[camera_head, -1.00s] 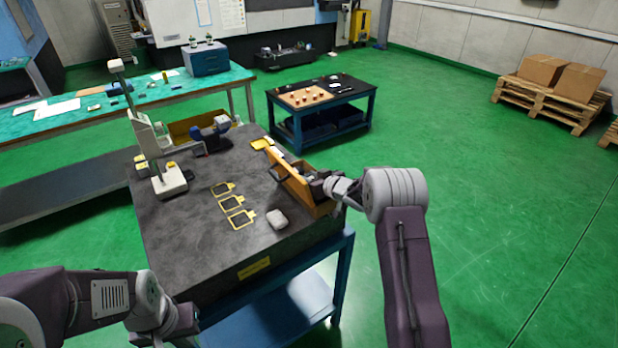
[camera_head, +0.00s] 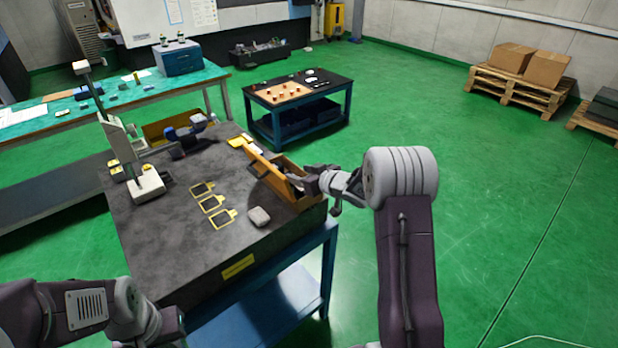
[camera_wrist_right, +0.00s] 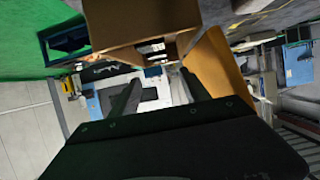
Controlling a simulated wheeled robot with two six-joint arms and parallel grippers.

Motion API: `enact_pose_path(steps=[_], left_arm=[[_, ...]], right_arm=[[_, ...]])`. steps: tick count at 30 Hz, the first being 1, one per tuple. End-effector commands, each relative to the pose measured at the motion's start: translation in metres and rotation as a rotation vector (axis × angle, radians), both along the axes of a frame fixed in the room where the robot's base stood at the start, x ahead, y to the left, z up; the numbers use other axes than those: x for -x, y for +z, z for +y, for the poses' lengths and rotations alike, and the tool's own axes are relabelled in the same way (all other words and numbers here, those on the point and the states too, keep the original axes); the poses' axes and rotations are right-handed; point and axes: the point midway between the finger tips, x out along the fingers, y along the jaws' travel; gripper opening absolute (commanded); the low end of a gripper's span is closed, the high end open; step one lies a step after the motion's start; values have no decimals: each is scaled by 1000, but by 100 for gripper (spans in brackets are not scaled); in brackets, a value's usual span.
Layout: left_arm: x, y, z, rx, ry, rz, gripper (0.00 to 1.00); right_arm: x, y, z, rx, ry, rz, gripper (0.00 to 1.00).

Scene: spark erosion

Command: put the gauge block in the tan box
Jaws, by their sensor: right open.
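The tan box (camera_head: 257,166) stands at the right edge of the dark table plate, its flat tan side raised towards the left. My right gripper (camera_head: 311,183) is at the right side of the box, and its tips partly overlap it in the head view. In the right wrist view the two dark fingers (camera_wrist_right: 160,92) stand apart with no object visible between them. The tan box (camera_wrist_right: 140,25) and its tan panel (camera_wrist_right: 222,72) show just beyond them. I cannot make out the gauge block. My left arm enters at the lower left, its fingers out of frame.
A grey rounded object (camera_head: 259,216) and yellow-outlined frames (camera_head: 211,204) lie on the table plate (camera_head: 165,235). A gauge stand (camera_head: 147,186) and a blue device (camera_head: 188,140) are farther back. A low table (camera_head: 335,88) stands behind. Green floor is open on the right.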

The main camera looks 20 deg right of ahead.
Motion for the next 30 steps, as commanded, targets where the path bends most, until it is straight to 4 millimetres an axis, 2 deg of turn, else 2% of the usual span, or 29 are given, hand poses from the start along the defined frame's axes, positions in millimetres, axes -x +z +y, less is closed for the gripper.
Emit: enact_pose_path(steps=[3, 6, 10, 17, 20, 21, 23, 26, 27, 30], left_arm=[[0, -2, 0, 0, 0, 0, 0], [0, -2, 0, 0, 0, 0, 0], [0, -2, 0, 0, 0, 0, 0], [0, -2, 0, 0, 0, 0, 0], [0, -2, 0, 0, 0, 0, 0], [0, -2, 0, 0, 0, 0, 0], [0, -2, 0, 0, 0, 0, 0], [0, -2, 0, 0, 0, 0, 0], [0, -2, 0, 0, 0, 0, 0], [0, -2, 0, 0, 0, 0, 0]], right_arm=[[22, 10, -8, 0, -2, -1, 54], [35, 16, -13, 1, -1, -1, 54], [43, 19, -15, 0, 1, 0, 54], [44, 19, -15, 1, 0, 1, 54], [49, 15, -17, 35, -56, 44, 54], [58, 8, -19, 65, -112, 95, 54], [85, -7, -22, 120, -214, 221, 54], [169, -43, -13, 180, -335, 524, 54], [206, -55, -4, 189, -352, 645, 54], [282, -72, 20, 182, -352, 880, 54]])
